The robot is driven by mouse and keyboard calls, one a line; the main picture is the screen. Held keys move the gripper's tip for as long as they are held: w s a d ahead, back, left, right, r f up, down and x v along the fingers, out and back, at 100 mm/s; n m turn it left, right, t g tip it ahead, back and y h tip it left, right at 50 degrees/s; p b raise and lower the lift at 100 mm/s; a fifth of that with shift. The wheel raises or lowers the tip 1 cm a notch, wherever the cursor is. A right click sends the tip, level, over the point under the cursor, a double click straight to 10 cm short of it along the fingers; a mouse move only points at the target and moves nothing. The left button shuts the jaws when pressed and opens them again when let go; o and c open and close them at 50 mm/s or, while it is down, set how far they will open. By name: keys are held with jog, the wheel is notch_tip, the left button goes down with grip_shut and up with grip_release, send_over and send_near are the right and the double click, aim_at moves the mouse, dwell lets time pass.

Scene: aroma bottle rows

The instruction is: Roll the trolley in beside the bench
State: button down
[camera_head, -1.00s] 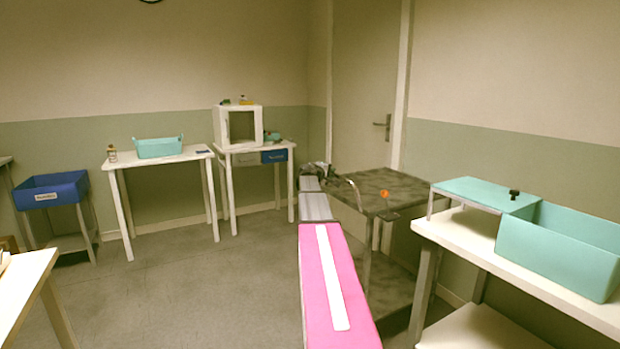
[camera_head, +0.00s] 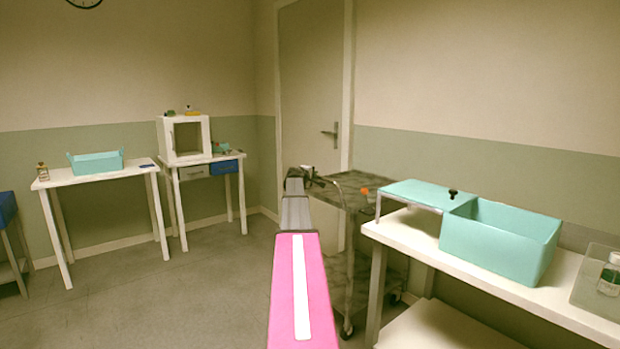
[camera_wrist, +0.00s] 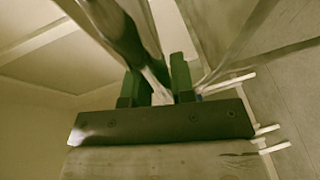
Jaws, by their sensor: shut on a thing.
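The trolley (camera_head: 348,210) is a dark, mottled cart with a flat top, a lower shelf and casters. It stands in front of the door, just left of and partly behind the white bench (camera_head: 400,238) at the right. A small orange thing lies on its top. My gripper (camera_head: 302,176) is at the trolley's near left top end, by the curved handle. In the wrist view my gripper (camera_wrist: 158,78) has its green fingers shut around the handle bar (camera_wrist: 120,35). The fingertips are hard to make out in the head view.
The bench carries a teal lidded box (camera_head: 500,240) and a clear bin (camera_head: 598,280) with a bottle. Two white tables stand along the back wall, one with a teal basket (camera_head: 97,162), one with a white cabinet (camera_head: 185,138). Floor at left centre is clear.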

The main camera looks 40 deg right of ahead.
jog(key=shift+d, duration=0.25)
jog(key=c, duration=1)
grip_release()
jog(key=shift+d, duration=0.1)
jog(key=shift+o, duration=0.2)
jog(key=v, duration=1)
jog(key=shift+a, duration=0.4)
jog(key=shift+s+a+r, duration=0.1)
